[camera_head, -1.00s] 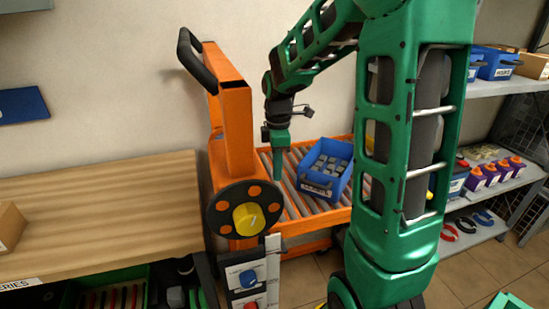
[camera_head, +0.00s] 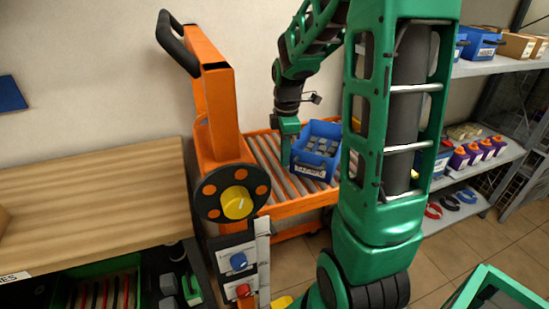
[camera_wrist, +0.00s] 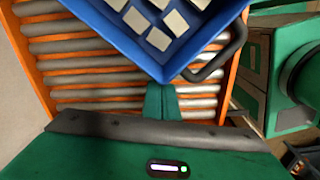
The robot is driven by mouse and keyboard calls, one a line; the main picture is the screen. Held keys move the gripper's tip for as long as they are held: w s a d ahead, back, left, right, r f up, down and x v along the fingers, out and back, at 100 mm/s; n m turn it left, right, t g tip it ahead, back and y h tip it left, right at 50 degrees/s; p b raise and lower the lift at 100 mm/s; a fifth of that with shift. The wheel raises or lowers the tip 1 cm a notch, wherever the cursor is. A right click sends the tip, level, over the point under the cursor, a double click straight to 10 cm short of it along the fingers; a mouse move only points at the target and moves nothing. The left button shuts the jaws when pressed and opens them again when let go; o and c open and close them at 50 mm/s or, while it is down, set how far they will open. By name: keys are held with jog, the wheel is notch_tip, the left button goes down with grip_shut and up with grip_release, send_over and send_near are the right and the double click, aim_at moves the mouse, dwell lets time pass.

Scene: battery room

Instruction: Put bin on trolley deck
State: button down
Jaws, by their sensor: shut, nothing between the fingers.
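The blue bin (camera_head: 316,168) holds several grey blocks and has a white label on its front. It rests on the roller deck of the orange trolley (camera_head: 262,165). In the wrist view the bin (camera_wrist: 135,42) sits on the grey rollers (camera_wrist: 70,62), with a corner pointing at my gripper and a dark handle at its right. My gripper (camera_head: 288,165) points down just left of the bin in the head view. Its closed green fingers (camera_wrist: 160,100) hold nothing and sit close to the bin's corner. I cannot tell whether they touch it.
A wooden workbench (camera_head: 90,210) stands at the left. The trolley's orange upright with a yellow knob (camera_head: 237,202) rises between bench and deck. Shelves at the right hold blue bins (camera_head: 482,44), boxes and purple containers. A green frame (camera_head: 495,285) is at the lower right.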

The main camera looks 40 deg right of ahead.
jog(key=shift+s+d, duration=0.35)
jog(key=shift+d, duration=0.25)
jog(key=shift+s+d, duration=0.3)
jog(key=shift+d, duration=0.3)
jog(key=shift+a, duration=0.1)
jog(key=a, duration=0.1)
jog(key=w+a, duration=0.2)
jog(key=shift+w+a+r, duration=0.1)
jog(key=shift+a+r, duration=0.1)
jog(key=shift+r, duration=0.1)
notch_tip(320, 180, up, 9)
jog(key=shift+r, duration=0.15)
jog(key=s+a+f+m, duration=0.1)
jog(key=s+f+m, duration=0.1)
jog(key=s+m, duration=0.7)
jog(key=s+a+f+m, duration=0.2)
jog(key=s+f+m, duration=0.1)
jog(key=s+m, duration=0.7)
jog(key=s, duration=0.4)
